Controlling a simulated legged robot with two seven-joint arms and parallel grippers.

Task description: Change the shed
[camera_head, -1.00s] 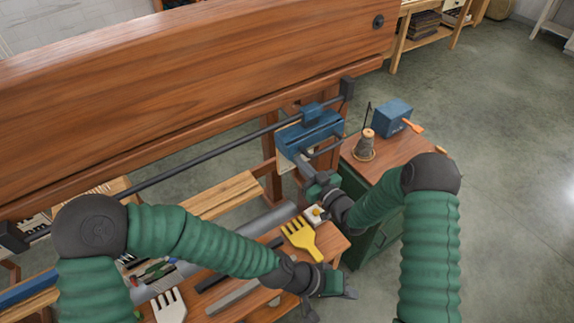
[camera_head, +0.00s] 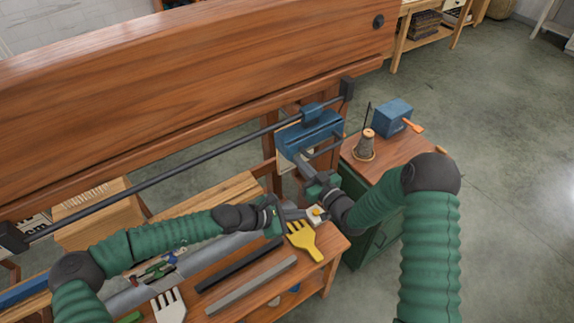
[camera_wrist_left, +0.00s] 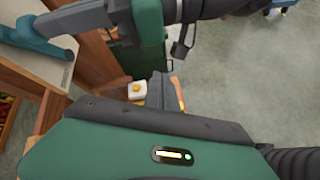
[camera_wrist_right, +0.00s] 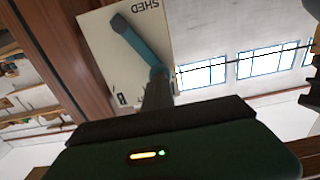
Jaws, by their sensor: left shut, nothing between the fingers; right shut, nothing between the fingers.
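A cream panel (camera_wrist_right: 98,40) marked SHED carries a blue lever (camera_wrist_right: 135,44) in the right wrist view. The lever lies slanted on the panel, and it also shows at the upper left of the left wrist view (camera_wrist_left: 30,42). My right gripper (camera_head: 304,163) is shut and empty, with its tips close to the lever's lower end in the right wrist view; I cannot tell whether they touch. My left gripper (camera_head: 298,213) is shut and empty over the bench, beside a small white box with a yellow button (camera_head: 317,214).
A yellow comb (camera_head: 303,238), a white comb (camera_head: 168,304) and grey bars (camera_head: 240,287) lie on the wooden bench (camera_head: 318,273). A small table (camera_head: 395,147) with a thread cone (camera_head: 366,146) and a blue box (camera_head: 392,117) stands to the right. A large wooden beam (camera_head: 200,80) spans the back.

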